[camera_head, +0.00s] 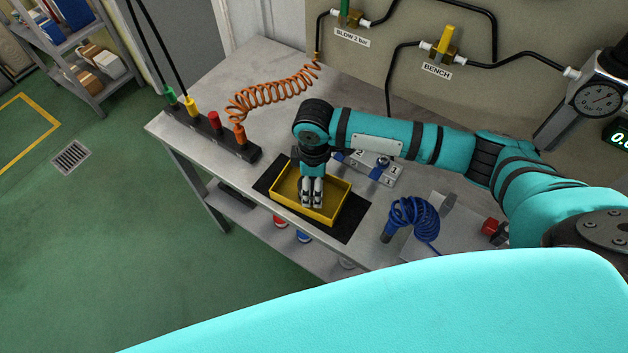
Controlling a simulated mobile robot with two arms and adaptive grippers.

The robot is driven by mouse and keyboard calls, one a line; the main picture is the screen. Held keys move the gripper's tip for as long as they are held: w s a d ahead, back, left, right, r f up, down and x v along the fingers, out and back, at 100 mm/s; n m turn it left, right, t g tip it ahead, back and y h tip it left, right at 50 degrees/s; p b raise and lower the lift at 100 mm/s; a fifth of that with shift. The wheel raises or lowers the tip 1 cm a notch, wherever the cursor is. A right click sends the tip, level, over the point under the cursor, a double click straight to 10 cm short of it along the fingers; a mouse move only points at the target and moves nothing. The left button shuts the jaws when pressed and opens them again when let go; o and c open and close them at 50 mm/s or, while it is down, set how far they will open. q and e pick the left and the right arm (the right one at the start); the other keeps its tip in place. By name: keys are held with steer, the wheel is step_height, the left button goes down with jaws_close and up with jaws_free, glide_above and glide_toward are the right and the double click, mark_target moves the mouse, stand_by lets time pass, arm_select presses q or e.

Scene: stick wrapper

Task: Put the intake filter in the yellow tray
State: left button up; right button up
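The yellow tray (335,207) sits on a black mat (262,186) on the grey bench. My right gripper (312,206) points down over the inside of the tray, with its fingers close together. I cannot tell whether they hold anything or how high their tips are above the tray floor. I cannot make out the intake filter; it may be hidden behind the gripper. The tray floor around the gripper looks bare. My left gripper is not in view.
A black connector strip (222,142) with coloured plugs and an orange coiled hose (262,102) is on the bench's left. A grey numbered block (386,172) stands behind the tray, partly covered by my arm. A blue coiled hose (413,217) stands at right.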

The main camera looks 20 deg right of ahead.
steer(key=shift+r, duration=0.25)
step_height(320, 180, up, 12)
steer(key=b, duration=0.2)
steer(key=shift+f, duration=0.15)
